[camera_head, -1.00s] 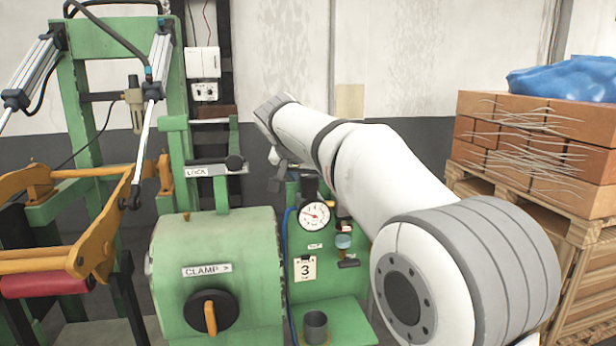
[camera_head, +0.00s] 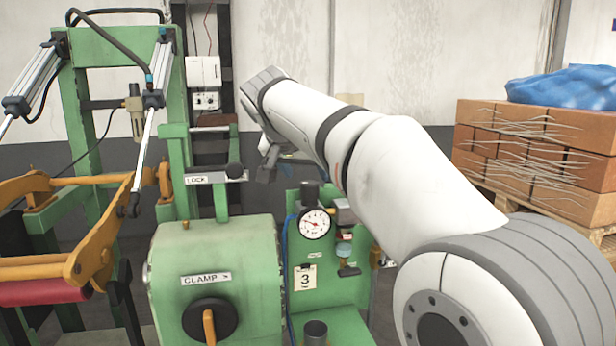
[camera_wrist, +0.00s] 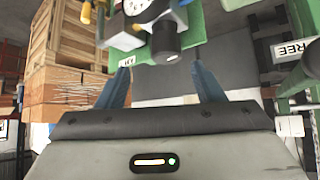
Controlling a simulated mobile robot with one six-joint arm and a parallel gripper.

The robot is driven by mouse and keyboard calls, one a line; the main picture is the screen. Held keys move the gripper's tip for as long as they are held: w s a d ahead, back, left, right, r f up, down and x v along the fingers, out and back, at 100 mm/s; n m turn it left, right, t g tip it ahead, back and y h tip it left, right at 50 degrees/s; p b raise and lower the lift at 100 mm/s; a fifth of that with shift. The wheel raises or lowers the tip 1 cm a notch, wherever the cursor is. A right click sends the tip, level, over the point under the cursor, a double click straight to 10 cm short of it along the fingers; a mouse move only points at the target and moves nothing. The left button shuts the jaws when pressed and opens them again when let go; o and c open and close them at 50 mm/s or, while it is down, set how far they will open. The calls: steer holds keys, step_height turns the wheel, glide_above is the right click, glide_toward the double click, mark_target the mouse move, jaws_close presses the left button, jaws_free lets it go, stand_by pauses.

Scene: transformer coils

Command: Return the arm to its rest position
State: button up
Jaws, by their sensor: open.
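My white arm with grey bands (camera_head: 390,185) reaches from the lower right of the head view up to the upper middle, over the green machine. My gripper (camera_wrist: 160,70) shows in the wrist view with its two blue-grey fingers spread apart and nothing between them. A dark cylinder and a white dial lie beyond the fingertips in that view. In the head view the gripper is mostly hidden behind the wrist end of my arm, above and left of the pressure gauge (camera_head: 314,223).
The green clamp housing (camera_head: 215,265) with a black knob stands front left, with the lock lever (camera_head: 215,177) behind it. A yellow-armed frame with a red roller (camera_head: 42,292) is at far left. Stacked brown boxes (camera_head: 540,150) under blue sheeting stand on a pallet at right.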

steer(key=s+d+f+n+g, duration=0.1)
steer(key=s+d+f+g, duration=0.1)
steer(key=s+d+f, duration=0.6)
steer(key=s+d+f+n+g+y, duration=0.1)
steer(key=s+d+f, duration=0.4)
steer(key=s+f, duration=0.5)
steer(key=s+d+f+n+g+y, duration=0.1)
steer(key=s+d+f+g, duration=0.1)
steer(key=s+d+f, duration=0.4)
steer(key=s+f, duration=0.4)
steer(key=s, duration=0.1)
steer(key=shift+s+d+f+g+y, duration=0.15)
steer(key=shift+s+f+g+y, duration=0.15)
steer(key=shift+s+f, duration=0.1)
steer(key=shift+w, duration=0.1)
